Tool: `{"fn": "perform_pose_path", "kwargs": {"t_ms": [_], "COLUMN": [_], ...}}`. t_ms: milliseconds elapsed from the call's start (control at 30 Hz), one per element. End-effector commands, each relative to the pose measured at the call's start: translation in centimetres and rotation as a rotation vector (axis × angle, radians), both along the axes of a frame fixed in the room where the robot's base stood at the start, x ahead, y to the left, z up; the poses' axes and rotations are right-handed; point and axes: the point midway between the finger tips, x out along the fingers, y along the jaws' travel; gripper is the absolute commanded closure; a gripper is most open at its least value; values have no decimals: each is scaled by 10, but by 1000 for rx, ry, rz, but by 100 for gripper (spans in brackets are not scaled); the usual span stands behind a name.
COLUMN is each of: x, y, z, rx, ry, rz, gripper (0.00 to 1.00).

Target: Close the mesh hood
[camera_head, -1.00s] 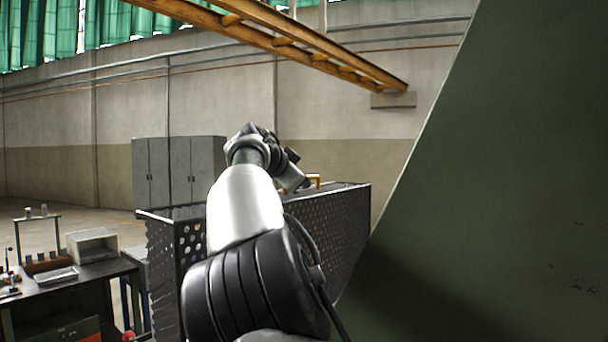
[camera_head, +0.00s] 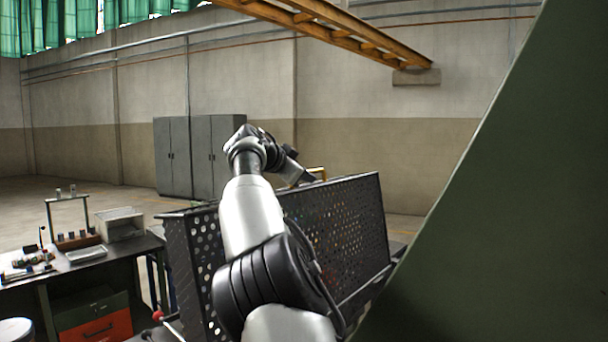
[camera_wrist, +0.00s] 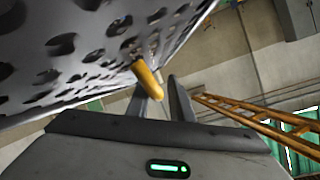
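The mesh hood (camera_head: 345,235) is a dark perforated metal box in the head view, partly hidden behind my arm. Its top edge slopes up to the right. A yellow handle (camera_head: 318,172) stands at its top edge, at the end of my arm. In the wrist view the perforated sheet (camera_wrist: 60,55) fills the upper left and the yellow handle (camera_wrist: 147,76) reaches down to my fingertips. My gripper (camera_wrist: 163,92) has its two fingers apart. The handle overlaps the left finger and part of the gap; a grip on it does not show.
A large dark green panel (camera_head: 500,220) fills the right side close by. A workbench (camera_head: 85,264) with small items and a red drawer stands at left. Grey cabinets (camera_head: 195,155) stand by the far wall. The floor at far left is open.

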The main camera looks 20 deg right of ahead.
Motion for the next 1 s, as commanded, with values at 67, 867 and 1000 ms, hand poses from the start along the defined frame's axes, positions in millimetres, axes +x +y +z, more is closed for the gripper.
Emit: {"fn": "perform_pose_path", "kwargs": {"t_ms": [67, 867, 1000], "x": [1, -93, -107], "y": [1, 95, 108], "z": [-1, 45, 53], "rx": [1, 3, 1], "ry": [0, -4, -3], "rz": [3, 8, 5], "gripper": [82, 82, 82]}}
